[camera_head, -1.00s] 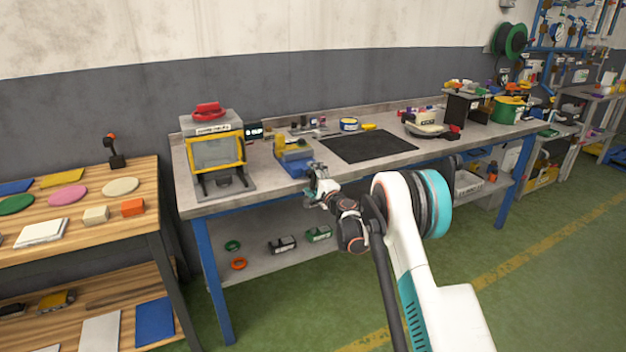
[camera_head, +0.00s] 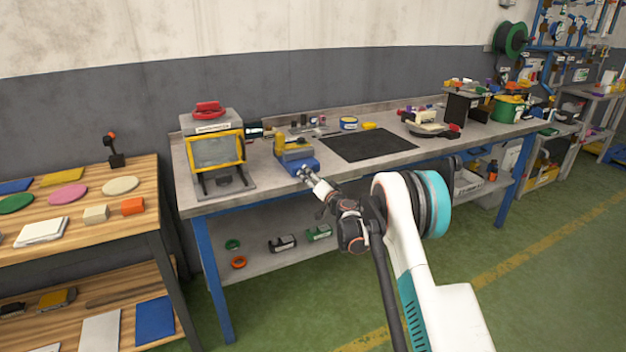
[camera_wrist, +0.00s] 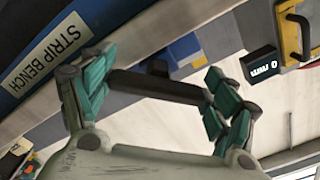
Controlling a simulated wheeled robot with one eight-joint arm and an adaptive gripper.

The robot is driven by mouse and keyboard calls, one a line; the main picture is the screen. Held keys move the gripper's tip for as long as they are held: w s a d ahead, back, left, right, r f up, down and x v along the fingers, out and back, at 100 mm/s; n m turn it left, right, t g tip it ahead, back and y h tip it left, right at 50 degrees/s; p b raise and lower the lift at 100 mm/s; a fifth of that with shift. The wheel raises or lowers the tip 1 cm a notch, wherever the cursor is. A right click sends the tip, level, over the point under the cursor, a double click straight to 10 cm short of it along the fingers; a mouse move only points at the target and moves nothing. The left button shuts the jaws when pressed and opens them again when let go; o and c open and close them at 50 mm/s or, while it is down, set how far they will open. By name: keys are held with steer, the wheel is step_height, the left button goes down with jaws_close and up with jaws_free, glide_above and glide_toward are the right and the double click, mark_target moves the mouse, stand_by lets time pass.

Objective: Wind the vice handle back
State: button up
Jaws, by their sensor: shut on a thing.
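The vice (camera_head: 301,164), with a blue base and a yellow part on top, sits at the front edge of the grey workbench (camera_head: 262,189). My gripper (camera_head: 304,172) is at its front, by the bench edge. In the wrist view the dark bar of the vice handle (camera_wrist: 160,85) lies across between the two teal fingers, and my gripper (camera_wrist: 158,88) is shut on it. Part of the blue vice (camera_wrist: 188,48) shows behind the handle in that view. The handle is too small to make out in the head view.
A machine with a yellow-framed window (camera_head: 217,155) and red top handle stands left of the vice. A black mat (camera_head: 368,145) lies to the right. A "STRIP BENCH" label (camera_wrist: 44,50) is on the bench front. A wooden table (camera_head: 130,180) stands at far left.

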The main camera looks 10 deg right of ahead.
steer(key=n, duration=0.3)
steer(key=shift+f+n, duration=0.1)
steer(key=shift+n, duration=0.2)
steer(key=shift+d+n, duration=0.15)
steer(key=shift+n, duration=1.65)
steer(key=o, duration=1.1)
steer(key=shift+f, duration=0.1)
steer(key=shift+c, duration=0.2)
steer(key=v, duration=1.2)
